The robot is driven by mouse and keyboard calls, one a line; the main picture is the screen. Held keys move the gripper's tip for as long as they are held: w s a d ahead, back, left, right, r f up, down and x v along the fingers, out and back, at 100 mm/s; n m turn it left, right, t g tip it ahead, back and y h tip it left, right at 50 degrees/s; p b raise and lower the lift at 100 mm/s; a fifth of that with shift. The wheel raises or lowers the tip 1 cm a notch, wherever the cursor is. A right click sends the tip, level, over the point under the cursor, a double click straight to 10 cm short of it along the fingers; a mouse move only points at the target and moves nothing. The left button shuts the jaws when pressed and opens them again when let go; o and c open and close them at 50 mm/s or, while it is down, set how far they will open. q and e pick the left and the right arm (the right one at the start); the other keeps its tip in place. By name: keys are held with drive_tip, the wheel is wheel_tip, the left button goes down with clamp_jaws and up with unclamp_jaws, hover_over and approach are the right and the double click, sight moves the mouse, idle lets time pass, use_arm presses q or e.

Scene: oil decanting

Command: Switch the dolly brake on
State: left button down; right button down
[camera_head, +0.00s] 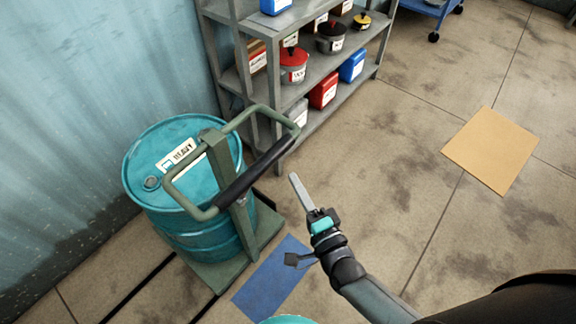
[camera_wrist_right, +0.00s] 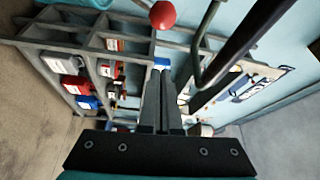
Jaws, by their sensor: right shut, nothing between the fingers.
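The green dolly (camera_head: 265,222) carries a teal drum (camera_head: 200,250) with a white label on its lid. Its looped handle (camera_head: 178,172) with a black grip stands over the drum. My right gripper (camera_head: 294,178) is shut and empty, right of the dolly's post and apart from it in the head view. In the right wrist view, the closed fingers (camera_wrist_right: 161,72) point toward the shelf. A red ball knob (camera_wrist_right: 162,14) shows beyond them near the top edge; I cannot tell for certain what it is fixed to. I make out no brake lever in the head view. My left gripper is not in view.
A grey shelf (camera_head: 318,72) with pots and red and blue canisters stands behind the dolly. A blue mat (camera_head: 268,285) lies right of the dolly base. A tan mat (camera_head: 490,150) lies far right. The floor between is clear. A blue wall rises at left.

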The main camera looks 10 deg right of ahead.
drive_tip(key=v, duration=0.2)
drive_tip(key=shift+s+d, duration=0.1)
drive_tip(key=shift+s, duration=0.15)
idle(0.4)
drive_tip(key=s+d+f+n+g, duration=0.1)
drive_tip(key=s+f+n+g, duration=0.2)
drive_tip(key=f, duration=0.5)
drive_tip(key=s+d+f+n+g+h, duration=0.1)
drive_tip(key=s+f+n+g, duration=0.25)
drive_tip(key=f, duration=0.35)
drive_tip(key=s+d+f+n+g, duration=0.1)
drive_tip(key=s+f+n+g, duration=0.15)
drive_tip(key=f, duration=0.55)
drive_tip(key=s+d+f+n+g+h, duration=0.1)
drive_tip(key=s+f+n+g, duration=0.3)
drive_tip(key=s, duration=0.7)
drive_tip(key=s+d+f+n+g+h, duration=0.1)
drive_tip(key=s+d+f+n+g, duration=0.3)
drive_tip(key=s+f, duration=0.3)
drive_tip(key=s, duration=0.4)
drive_tip(key=shift+s+f+h, duration=0.2)
drive_tip(key=shift+h, duration=0.2)
drive_tip(key=shift+w+a, duration=0.1)
drive_tip(key=shift+w, duration=0.05)
